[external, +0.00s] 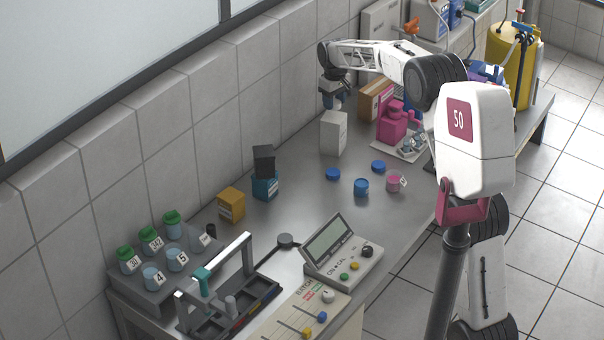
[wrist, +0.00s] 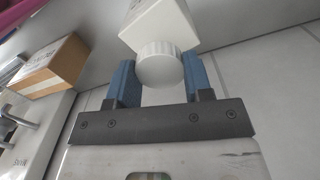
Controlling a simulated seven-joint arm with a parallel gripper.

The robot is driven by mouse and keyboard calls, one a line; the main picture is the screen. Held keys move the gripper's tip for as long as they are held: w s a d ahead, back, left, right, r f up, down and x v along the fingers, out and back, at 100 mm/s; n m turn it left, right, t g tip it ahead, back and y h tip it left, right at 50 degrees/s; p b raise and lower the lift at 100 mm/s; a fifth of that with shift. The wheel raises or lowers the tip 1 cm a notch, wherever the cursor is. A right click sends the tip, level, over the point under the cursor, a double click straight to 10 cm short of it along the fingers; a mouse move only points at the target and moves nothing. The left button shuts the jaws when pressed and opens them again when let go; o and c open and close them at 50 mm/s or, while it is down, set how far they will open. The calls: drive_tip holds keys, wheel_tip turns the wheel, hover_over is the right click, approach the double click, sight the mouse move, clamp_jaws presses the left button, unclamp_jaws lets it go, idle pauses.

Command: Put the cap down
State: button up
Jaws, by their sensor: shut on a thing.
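My gripper (external: 335,101) is at the far back of the bench, pointing down, just above a white square bottle (external: 333,133). In the wrist view its blue fingers (wrist: 160,75) stand on either side of a white ribbed cap (wrist: 159,68) and are shut on it. The white bottle (wrist: 163,24) shows directly beyond the cap; I cannot tell whether the cap touches its neck. In the external view the cap is hidden by the gripper.
A cardboard box (external: 372,98) and a pink bottle (external: 392,122) on a tray stand right of the white bottle. The wall is close behind. Bare bench lies left of the lids.

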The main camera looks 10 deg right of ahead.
sight(333, 118)
drive_tip(key=shift+f, duration=1.75)
drive_tip(key=shift+f, duration=0.2)
drive_tip(key=o, duration=0.9)
drive_tip(key=shift+r, duration=0.1)
wheel_tip(333, 118, up, 12)
drive_tip(key=shift+r, duration=0.1)
